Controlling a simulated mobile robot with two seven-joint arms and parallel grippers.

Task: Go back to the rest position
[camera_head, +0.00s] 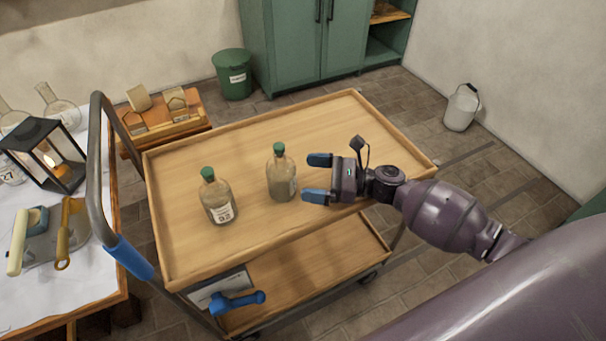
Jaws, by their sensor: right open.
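My right gripper (318,177) reaches in from the right over the wooden cart (330,120). Its two blue-tipped fingers are apart, with nothing between them. A glass bottle with a green stopper (281,178) stands upright on the cart top, just left of the fingertips. A second bottle with a green stopper and a numbered label (217,200) stands upright further left. My left gripper does not show.
The cart has a raised rim, a grey handle with a blue grip (128,258) and a lower shelf (310,275). A table with a lantern (45,155) is at left. A green bin (233,75), green cabinet (300,40) and white canister (461,108) stand behind on the floor.

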